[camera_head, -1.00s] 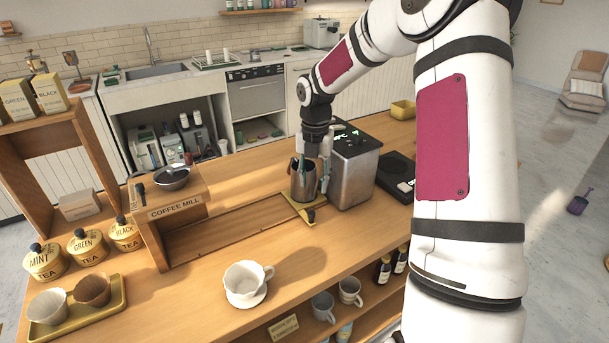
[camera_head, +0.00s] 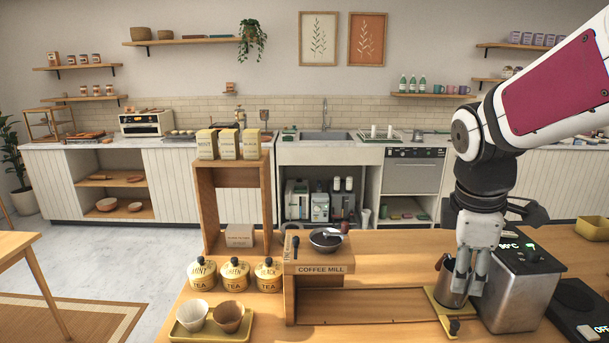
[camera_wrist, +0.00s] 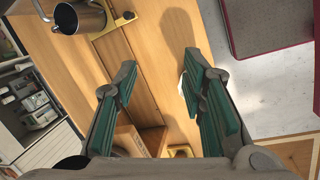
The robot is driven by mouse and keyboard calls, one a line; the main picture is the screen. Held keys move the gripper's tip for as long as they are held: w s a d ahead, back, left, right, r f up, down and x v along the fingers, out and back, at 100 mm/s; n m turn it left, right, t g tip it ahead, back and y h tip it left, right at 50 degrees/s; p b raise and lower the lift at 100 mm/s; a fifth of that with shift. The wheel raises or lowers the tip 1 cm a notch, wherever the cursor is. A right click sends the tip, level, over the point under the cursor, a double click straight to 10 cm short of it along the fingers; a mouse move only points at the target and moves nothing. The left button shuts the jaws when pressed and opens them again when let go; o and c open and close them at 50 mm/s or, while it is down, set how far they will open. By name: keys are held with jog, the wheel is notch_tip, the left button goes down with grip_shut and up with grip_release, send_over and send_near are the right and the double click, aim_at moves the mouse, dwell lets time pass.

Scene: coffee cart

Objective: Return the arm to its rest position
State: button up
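The pitcher (camera_wrist: 80,17) stands apart from the fingers at the upper left of the wrist view. In the head view the fingers partly cover it.
A steel box with a lit display (camera_head: 520,290) stands right of the gripper, with a dark scale (camera_head: 580,308) beyond it. The coffee mill stand (camera_head: 318,268), tea jars (camera_head: 235,275) and a yellow tray (camera_head: 215,335) are to the left. The counter between mill and pitcher is clear.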

jog(key=s+a+r+m+t+y, duration=0.1)
jog(key=s+a+m, duration=0.2)
jog(key=s+m, duration=0.3)
jog(key=s+a+r+m+t+y, duration=0.1)
jog(key=s+a+r+m+t, duration=0.1)
jog(key=s+a+m, duration=0.2)
jog(key=shift+s+m, duration=1.7)
jog(key=shift+s, duration=1.05)
jog(key=shift+r, duration=0.15)
